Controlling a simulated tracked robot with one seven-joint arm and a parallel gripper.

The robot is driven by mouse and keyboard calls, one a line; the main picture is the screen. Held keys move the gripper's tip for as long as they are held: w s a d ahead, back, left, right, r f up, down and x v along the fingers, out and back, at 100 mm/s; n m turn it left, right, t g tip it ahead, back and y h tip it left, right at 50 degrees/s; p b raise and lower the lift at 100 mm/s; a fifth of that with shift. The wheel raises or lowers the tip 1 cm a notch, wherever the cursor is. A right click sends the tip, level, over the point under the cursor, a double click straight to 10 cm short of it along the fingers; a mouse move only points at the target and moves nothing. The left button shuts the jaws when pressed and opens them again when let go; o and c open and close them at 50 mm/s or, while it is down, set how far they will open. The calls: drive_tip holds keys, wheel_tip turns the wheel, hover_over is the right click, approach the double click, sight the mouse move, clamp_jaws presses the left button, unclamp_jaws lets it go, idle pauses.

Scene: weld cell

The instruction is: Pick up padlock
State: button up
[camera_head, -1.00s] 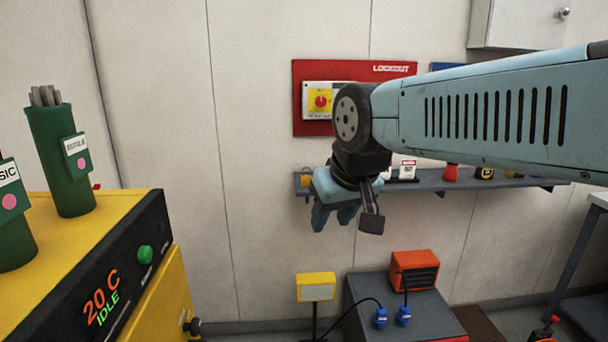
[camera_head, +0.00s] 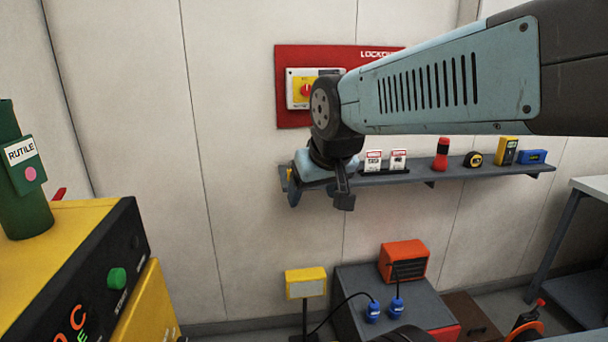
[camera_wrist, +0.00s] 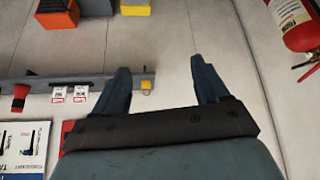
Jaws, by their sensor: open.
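The padlock (camera_wrist: 147,86) looks like a small yellow block at the end of the grey wall shelf (camera_wrist: 98,80) in the wrist view. In that picture it lies between my two fingers, closer to the left finger, and does not appear to be gripped. In the head view only a sliver of yellow (camera_head: 289,174) shows at the shelf's left end, mostly hidden behind my gripper (camera_head: 318,188). My gripper is open and empty at that end of the shelf; its fingers also show in the wrist view (camera_wrist: 160,68). I cannot tell the remaining distance.
The shelf also holds two white tags (camera_head: 373,160), a red-black item (camera_head: 441,153), a tape measure (camera_head: 473,159) and a yellow meter (camera_head: 506,150). A red lockout board (camera_head: 283,100) hangs above. A yellow machine (camera_head: 150,305) stands at left. The wrist view shows a fire extinguisher (camera_wrist: 296,22).

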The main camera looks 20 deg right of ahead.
drive_tip(key=w+d, duration=0.1)
drive_tip(key=w, duration=0.2)
drive_tip(key=w+d+f+t, duration=0.1)
drive_tip(key=w+d, duration=0.1)
drive_tip(key=w, duration=0.2)
drive_tip(key=w+d+f+t+h, duration=0.1)
drive_tip(key=w, duration=0.3)
drive_tip(key=shift+d+f, duration=0.15)
drive_tip(key=shift+f, duration=0.05)
drive_tip(key=w+d+f+m+t+h, duration=0.1)
drive_tip(key=w+d+f+t, duration=0.45)
drive_tip(key=w+d, duration=0.25)
drive_tip(key=w+d+f+m+t+h, duration=0.1)
drive_tip(key=w+d+f+t, duration=0.3)
drive_tip(key=w+d+f, duration=0.4)
drive_tip(key=shift+g, duration=0.25)
drive_tip(key=x, duration=0.9)
drive_tip(key=shift+d+r, duration=0.25)
drive_tip(key=shift+r, duration=0.15)
drive_tip(key=shift+a+x, duration=0.15)
drive_tip(key=shift+x, duration=1.1)
drive_tip(key=shift+a+x, duration=0.15)
drive_tip(key=shift+x, duration=1.15)
drive_tip(key=c, duration=1.1)
